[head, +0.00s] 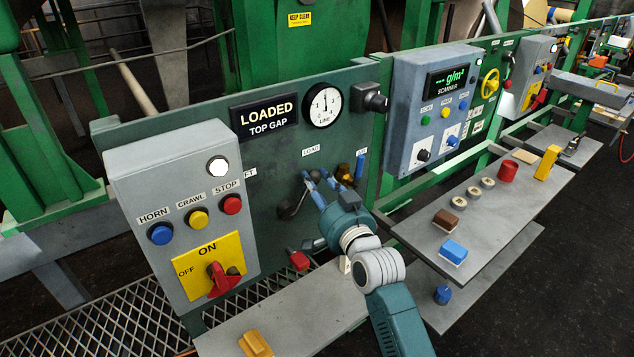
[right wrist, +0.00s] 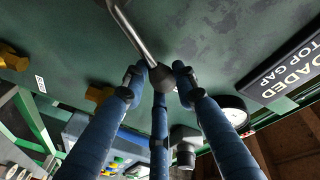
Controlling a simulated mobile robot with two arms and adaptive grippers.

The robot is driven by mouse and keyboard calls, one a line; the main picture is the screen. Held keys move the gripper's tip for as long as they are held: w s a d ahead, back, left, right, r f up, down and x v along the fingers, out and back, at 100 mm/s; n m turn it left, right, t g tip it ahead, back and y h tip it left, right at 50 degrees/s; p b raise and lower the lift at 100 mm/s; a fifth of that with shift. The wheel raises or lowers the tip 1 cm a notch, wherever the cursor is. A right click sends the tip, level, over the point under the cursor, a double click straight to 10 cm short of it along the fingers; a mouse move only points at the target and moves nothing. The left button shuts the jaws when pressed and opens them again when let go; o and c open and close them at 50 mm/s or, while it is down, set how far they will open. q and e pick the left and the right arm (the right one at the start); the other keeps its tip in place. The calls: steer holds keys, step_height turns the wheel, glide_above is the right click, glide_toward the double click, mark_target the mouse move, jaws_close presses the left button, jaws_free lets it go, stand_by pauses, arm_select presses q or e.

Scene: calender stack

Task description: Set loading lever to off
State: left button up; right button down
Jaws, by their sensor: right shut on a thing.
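The loading lever (head: 299,197) is on the green panel under the LOAD label. It has a metal shaft and a dark knob, and its shaft (right wrist: 130,25) also shows in the right wrist view. My right gripper (head: 316,184) is at the lever, with its blue fingers shut around the dark knob (right wrist: 160,76). The fingers and hand partly hide the lever in the head view. The sign (head: 265,115) above reads LOADED, TOP GAP. My left gripper is not in view.
A grey box (head: 180,170) with buttons and a red ON/OFF switch (head: 220,280) stands left of the lever. A red handle (head: 298,260) is below. A shelf (head: 420,230) holds several small items.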

steer(key=shift+r, duration=0.15)
steer(key=s+a+r+n+t+y, duration=0.1)
steer(key=s+a+r+n, duration=0.1)
steer(key=a+n, duration=0.3)
steer(key=shift+s+n, duration=0.75)
steer(key=shift+n, duration=0.35)
steer(key=c, duration=1.5)
jaws_free()
steer(key=shift+o, duration=0.2)
steer(key=shift+f, duration=0.1)
